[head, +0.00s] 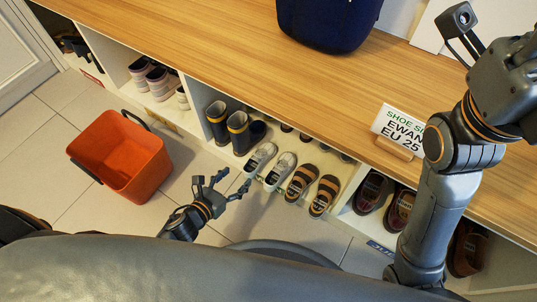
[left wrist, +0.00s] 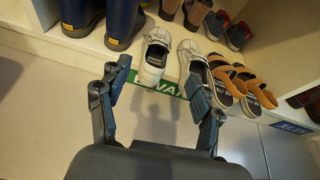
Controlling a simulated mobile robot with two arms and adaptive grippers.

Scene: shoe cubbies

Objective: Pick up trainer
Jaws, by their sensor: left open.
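A pair of white trainers stands side by side on the low cubby shelf, the left trainer (head: 261,158) and the right trainer (head: 280,171).
Blue boots (head: 238,130) stand left of the trainers; tan-strapped sandals (head: 301,182) stand right. A green label (left wrist: 160,92) is on the shelf edge. An orange bin (head: 112,150) is on the floor. A sign (head: 400,128) and blue bag (head: 328,22) are on the wooden top.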

